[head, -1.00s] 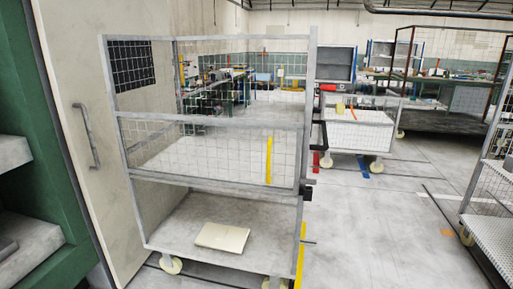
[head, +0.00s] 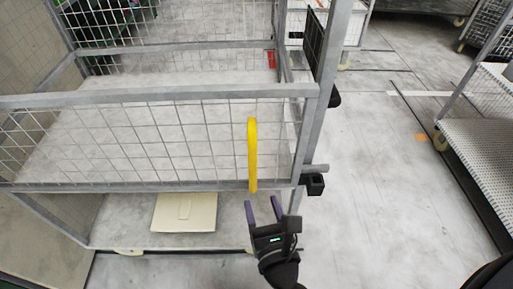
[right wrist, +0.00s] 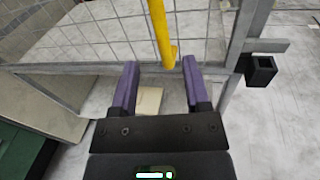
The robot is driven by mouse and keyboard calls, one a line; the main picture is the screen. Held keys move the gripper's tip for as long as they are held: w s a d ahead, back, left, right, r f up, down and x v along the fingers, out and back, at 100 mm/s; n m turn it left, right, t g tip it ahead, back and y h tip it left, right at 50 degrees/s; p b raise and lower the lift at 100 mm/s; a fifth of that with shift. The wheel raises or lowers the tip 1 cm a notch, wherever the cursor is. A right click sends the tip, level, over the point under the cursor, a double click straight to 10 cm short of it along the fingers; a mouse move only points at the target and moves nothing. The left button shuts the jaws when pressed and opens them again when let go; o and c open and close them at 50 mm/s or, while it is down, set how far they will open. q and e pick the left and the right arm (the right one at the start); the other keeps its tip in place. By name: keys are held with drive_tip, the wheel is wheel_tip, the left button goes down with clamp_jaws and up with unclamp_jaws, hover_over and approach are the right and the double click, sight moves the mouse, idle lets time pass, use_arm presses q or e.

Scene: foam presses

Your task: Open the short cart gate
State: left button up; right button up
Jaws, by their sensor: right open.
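The cart gate (head: 190,94) is a grey metal frame with wire mesh across the front of the cart. A yellow upright handle (head: 252,155) sits on its right part; its lower end also shows in the right wrist view (right wrist: 160,30). My right gripper (head: 263,204) is open and empty, just below the handle's lower end in the head view. In the right wrist view its two purple fingers (right wrist: 157,88) point toward the handle, which appears beyond and between them. A black latch block (head: 315,184) sits at the cart's lower right corner. My left gripper is out of view.
The cart's lower shelf (head: 120,222) holds a flat beige box (head: 184,212). A mesh cart (head: 490,140) stands at the right. The grey floor (head: 380,200) between the carts is clear.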

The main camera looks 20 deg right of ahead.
sight(253, 171)
drive_tip(key=w+r, duration=0.2)
drive_tip(key=w, duration=0.1)
drive_tip(key=shift+d+r+t+p, duration=0.1)
drive_tip(key=shift+r+t+p, duration=0.05)
drive_tip(key=shift+t+p, duration=0.25)
drive_tip(key=w, duration=0.4)
drive_tip(key=shift+w+d+f, duration=0.25)
drive_tip(key=shift+w, duration=0.05)
drive_tip(key=shift+w+n, duration=0.3)
drive_tip(key=shift+w, duration=0.2)
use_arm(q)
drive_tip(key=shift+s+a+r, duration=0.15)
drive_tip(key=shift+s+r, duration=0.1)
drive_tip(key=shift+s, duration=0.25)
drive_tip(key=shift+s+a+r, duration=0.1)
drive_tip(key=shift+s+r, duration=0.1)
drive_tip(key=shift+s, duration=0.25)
use_arm(e)
drive_tip(key=shift+d, duration=0.1)
clamp_jaws()
